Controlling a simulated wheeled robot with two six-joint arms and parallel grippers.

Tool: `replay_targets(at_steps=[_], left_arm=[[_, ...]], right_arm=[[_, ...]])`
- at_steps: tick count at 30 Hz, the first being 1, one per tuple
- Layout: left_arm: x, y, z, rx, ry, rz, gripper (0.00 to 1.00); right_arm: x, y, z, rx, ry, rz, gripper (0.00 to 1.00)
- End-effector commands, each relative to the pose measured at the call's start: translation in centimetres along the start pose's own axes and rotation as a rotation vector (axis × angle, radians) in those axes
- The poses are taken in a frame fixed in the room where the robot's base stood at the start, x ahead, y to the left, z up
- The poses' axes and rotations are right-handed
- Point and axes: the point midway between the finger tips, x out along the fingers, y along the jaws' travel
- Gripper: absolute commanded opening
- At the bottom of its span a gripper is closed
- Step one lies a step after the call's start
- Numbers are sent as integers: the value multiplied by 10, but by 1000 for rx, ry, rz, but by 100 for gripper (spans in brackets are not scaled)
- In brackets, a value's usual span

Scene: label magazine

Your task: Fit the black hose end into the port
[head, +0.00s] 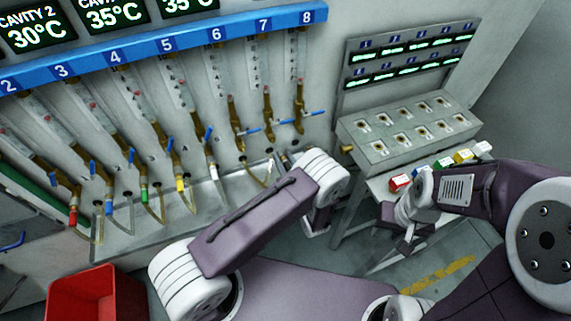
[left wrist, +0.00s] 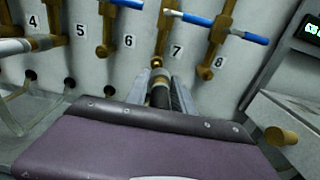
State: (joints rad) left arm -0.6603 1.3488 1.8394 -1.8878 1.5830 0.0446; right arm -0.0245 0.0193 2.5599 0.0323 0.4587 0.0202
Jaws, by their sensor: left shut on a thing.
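My left gripper (left wrist: 160,96) is shut on the black hose end (left wrist: 160,97), which points at the wall between its two fingers. Just ahead of it, a brass port (left wrist: 156,63) protrudes from the wall left of label 7. The hose end appears lined up with it; I cannot tell whether they touch. In the head view, the left gripper (head: 284,161) is at the wall below valves 7 and 8, mostly hidden by my wrist. My right gripper (head: 403,212) is beside the bench at right; its fingers are too unclear to judge.
Other hoses with coloured ends, such as the yellow one (head: 180,185), hang along the wall to the left. Blue-handled valves (left wrist: 242,34) stick out above. A socketed bench (head: 374,150) with coloured blocks stands right. A red bin (head: 95,290) is at lower left.

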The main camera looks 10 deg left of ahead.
Motion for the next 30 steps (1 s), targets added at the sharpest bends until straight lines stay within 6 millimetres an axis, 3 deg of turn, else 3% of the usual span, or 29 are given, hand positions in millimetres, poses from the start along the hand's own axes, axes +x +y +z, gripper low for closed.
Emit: replay_targets(at_steps=[10, 30], left_arm=[[29, 0, 0, -1, 0, 1, 0], [32, 0, 0, 0, -1, 1, 0]], right_arm=[[7, 0, 1, 0, 0, 0, 36], [9, 0, 1, 0, 0, 0, 36]])
